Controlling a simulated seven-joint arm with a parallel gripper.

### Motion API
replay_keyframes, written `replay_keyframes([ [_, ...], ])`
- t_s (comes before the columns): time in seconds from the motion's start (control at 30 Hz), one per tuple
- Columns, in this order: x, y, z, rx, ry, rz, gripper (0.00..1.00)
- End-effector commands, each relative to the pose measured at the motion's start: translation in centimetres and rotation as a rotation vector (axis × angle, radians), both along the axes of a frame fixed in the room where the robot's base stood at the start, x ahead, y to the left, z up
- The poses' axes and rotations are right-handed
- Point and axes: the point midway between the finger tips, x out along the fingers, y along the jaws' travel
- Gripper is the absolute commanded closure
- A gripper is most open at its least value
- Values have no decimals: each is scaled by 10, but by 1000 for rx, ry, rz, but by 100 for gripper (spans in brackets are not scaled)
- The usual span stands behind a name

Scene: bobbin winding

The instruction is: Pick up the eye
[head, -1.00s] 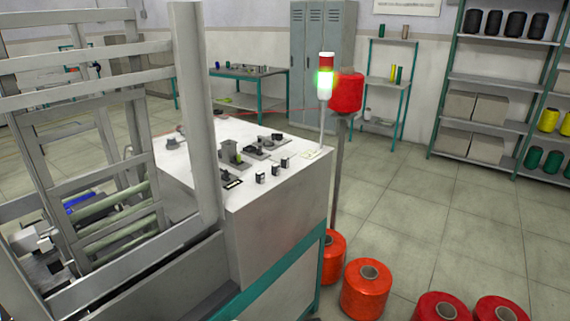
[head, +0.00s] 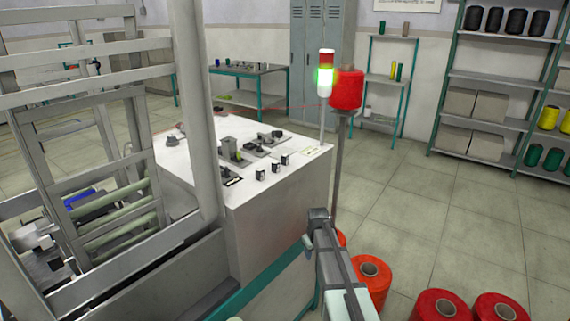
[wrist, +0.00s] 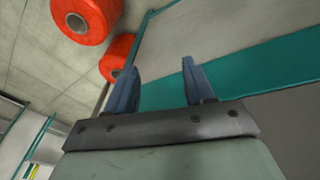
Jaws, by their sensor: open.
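A row of small grey and black fittings (head: 262,150) and several small black blocks (head: 273,168) stand on the white-topped machine cabinet (head: 296,190). I cannot tell which of them, if any, is the eye; the parts are too small. My gripper (wrist: 161,65) is open, with two blue-grey fingers apart and nothing between them in the wrist view. In the head view my gripper's end shows in front of the cabinet's right front corner, lower than its top. The wrist view shows the cabinet's grey side and teal band beyond the fingers.
Red-orange thread cones (head: 370,280) stand on the floor right of the cabinet. A post (head: 338,170) carries a red cone (head: 346,89), beside a signal lamp (head: 326,80). A grey frame (head: 195,110) stands at the left. A red thread crosses behind the cabinet top.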

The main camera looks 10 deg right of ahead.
Motion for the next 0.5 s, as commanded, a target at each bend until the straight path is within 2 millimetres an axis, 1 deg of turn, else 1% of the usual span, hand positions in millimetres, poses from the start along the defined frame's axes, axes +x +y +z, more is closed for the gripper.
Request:
replay_keyframes([
  [0.03, 16, -6, 20, -9, -28, 8, 47],
  [0.17, 45, -18, 70, -32, -93, 34, 47],
  [0.2, 53, -22, 85, -40, -111, 42, 47],
  [0.27, 65, -27, 109, -51, -140, 54, 47],
  [0.3, 73, -31, 126, -60, -160, 61, 47],
  [0.47, 98, -46, 194, -97, -236, 90, 47],
  [0.5, 104, -50, 211, -107, -254, 96, 47],
])
